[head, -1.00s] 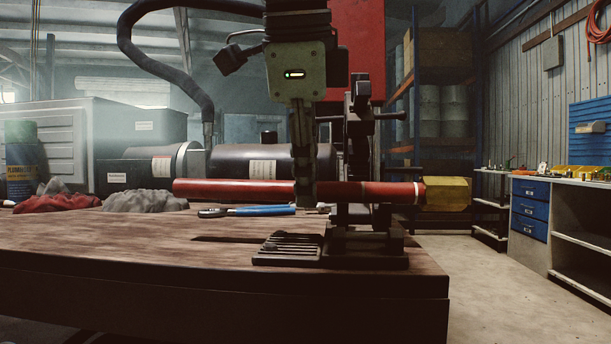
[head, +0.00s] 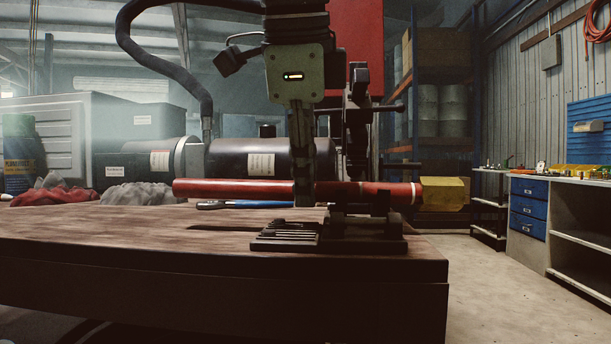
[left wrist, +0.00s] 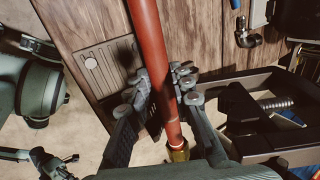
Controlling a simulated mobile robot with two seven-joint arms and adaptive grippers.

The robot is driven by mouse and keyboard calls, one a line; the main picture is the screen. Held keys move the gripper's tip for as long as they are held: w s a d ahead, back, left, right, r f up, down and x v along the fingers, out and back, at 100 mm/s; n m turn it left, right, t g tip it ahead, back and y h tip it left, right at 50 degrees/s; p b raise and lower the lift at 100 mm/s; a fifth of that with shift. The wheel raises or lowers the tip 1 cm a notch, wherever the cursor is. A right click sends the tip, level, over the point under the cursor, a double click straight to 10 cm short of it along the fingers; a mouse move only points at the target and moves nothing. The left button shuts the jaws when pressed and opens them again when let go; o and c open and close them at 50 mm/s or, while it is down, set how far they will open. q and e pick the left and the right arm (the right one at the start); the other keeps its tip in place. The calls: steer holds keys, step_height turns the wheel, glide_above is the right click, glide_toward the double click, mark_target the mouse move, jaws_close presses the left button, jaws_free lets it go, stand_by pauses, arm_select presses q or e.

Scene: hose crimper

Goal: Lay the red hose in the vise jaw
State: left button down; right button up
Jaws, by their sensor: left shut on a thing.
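The red hose (head: 235,189) lies level across the head view, with a brass hex fitting (head: 445,194) at its right end. My left gripper (head: 304,192) is shut around it near its middle, pointing down. The hose also shows between the fingers (left wrist: 167,92) in the left wrist view. The dark vise (head: 365,226) stands on the bench just right of the gripper. Its upper part overlaps the hose's lower edge; whether they touch I cannot tell. In the left wrist view, a dark part at lower left may be my right gripper, but its state is unclear.
A blue-handled tool (head: 248,204) lies on the wooden bench (head: 130,235) behind the hose. Grey (head: 140,194) and red (head: 50,196) rags and a spray can (head: 19,160) are at left. A dark tank (head: 262,159) stands behind. The bench's front left is clear.

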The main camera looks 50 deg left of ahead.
stand_by(0.4)
arm_select(q)
steer(key=c, duration=1.3)
jaws_free()
steer(key=shift+o, duration=0.2)
steer(key=shift+f, duration=0.1)
steer(key=v, duration=1.2)
steer(key=shift+s, duration=0.1)
